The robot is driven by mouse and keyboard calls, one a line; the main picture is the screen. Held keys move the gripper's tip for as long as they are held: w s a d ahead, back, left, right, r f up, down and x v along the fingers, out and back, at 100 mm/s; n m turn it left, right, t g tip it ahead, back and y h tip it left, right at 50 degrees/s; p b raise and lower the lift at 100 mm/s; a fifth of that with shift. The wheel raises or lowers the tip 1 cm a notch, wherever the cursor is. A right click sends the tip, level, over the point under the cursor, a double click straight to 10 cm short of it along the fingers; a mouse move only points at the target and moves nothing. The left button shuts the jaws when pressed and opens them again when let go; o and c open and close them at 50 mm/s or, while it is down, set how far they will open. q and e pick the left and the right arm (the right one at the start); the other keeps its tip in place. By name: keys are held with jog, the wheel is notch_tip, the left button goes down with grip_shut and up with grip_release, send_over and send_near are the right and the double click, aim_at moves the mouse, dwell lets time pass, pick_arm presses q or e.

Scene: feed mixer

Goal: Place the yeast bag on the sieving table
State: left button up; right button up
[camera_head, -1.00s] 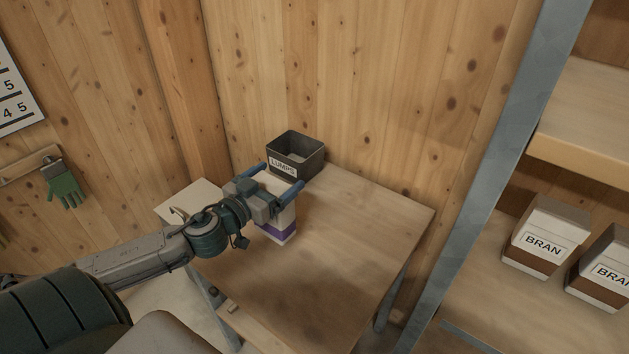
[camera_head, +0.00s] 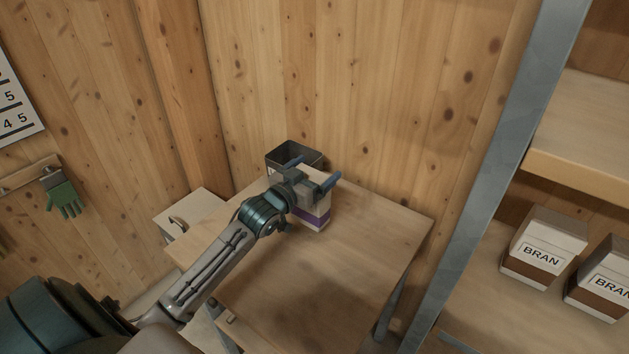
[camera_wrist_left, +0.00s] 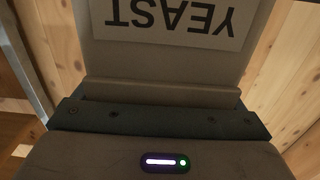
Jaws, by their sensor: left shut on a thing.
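The yeast bag (camera_head: 313,216) is pale with a purple band and is at the back part of the wooden sieving table (camera_head: 310,275). Its YEAST label (camera_wrist_left: 170,20) shows upside down in the left wrist view. My left gripper (camera_head: 315,174) is shut on the bag near its top, with a blue finger on either side. The bag is upright. Its base is at or just over the tabletop; I cannot tell if it touches. My right gripper is not in view.
A dark open bin (camera_head: 294,155) stands at the table's back corner, just behind the bag and partly hidden by my gripper. The front and right of the tabletop are clear. A shelf upright (camera_head: 490,180) and bran bags (camera_head: 543,248) are at the right.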

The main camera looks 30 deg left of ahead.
pick_arm(q)
jog(key=shift+f+p, duration=0.35)
jog(key=shift+f, duration=1.45)
jog(key=o, duration=1.3)
jog(key=shift+o, duration=0.2)
jog(key=s+a+b, duration=0.1)
jog(key=s, duration=1.1)
